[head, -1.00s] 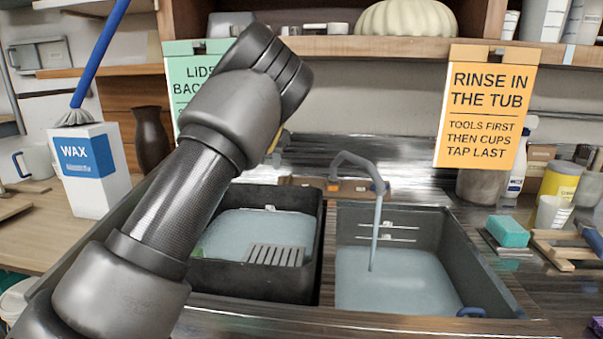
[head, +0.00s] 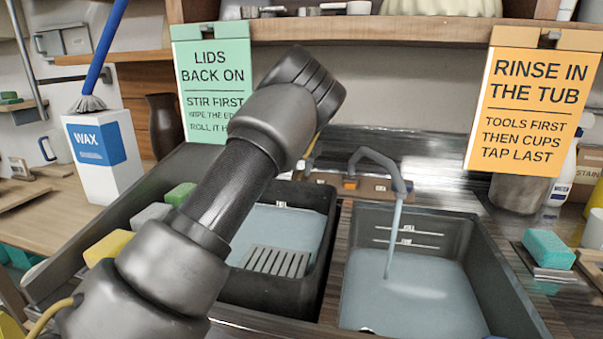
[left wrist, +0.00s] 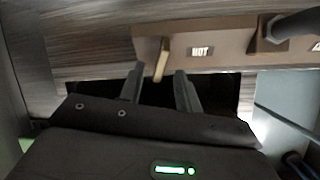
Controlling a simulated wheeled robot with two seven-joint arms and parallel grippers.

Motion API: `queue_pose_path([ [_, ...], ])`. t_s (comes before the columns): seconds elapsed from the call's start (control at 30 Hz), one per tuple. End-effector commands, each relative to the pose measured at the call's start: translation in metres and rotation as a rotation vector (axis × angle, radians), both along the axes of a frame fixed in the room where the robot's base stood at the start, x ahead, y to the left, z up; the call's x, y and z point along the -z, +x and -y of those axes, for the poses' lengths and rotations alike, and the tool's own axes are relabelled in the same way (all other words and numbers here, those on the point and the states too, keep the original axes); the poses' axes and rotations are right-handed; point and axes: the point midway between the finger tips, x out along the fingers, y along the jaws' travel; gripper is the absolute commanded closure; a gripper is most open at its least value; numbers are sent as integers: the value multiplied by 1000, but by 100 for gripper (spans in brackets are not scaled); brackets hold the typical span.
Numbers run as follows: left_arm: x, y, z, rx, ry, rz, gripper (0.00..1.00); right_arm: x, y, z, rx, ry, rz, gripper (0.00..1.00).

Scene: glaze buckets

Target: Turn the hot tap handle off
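The hot tap handle is a tan lever (left wrist: 160,62) beside the HOT label (left wrist: 201,51) on the brown tap block in the left wrist view. My left gripper (left wrist: 159,72) is open there. Its two dark fingers stand apart on either side of the lever's lower end, and I cannot tell whether either touches it. In the head view my left arm hides most of the gripper and the handle. The grey tap spout (head: 378,158) arches over the right basin, and a stream of water (head: 392,240) runs from it. My right gripper is not in view.
The right basin (head: 495,290) holds water. The left basin (head: 322,285) holds water and a slotted grate (head: 274,261). Green LIDS (head: 215,75) and orange RINSE (head: 530,110) signs hang from the shelf. A teal sponge (head: 548,249) lies at right; the WAX box (head: 98,150) stands at left.

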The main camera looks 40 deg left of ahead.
Motion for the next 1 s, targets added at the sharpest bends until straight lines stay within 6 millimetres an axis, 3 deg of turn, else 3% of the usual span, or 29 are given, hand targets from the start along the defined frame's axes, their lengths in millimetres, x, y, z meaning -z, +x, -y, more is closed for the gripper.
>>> queue_pose_path([
  [0.23, 23, 9, -6, 1, -1, 0, 66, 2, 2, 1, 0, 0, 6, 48],
  [0.57, 26, 10, -7, 1, 0, 1, 66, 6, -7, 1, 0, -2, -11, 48],
  [0.83, 26, 10, -7, 1, 0, 1, 100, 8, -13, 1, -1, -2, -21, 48],
  [1.0, 26, 10, -7, 2, 1, 0, 100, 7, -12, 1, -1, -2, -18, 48],
])
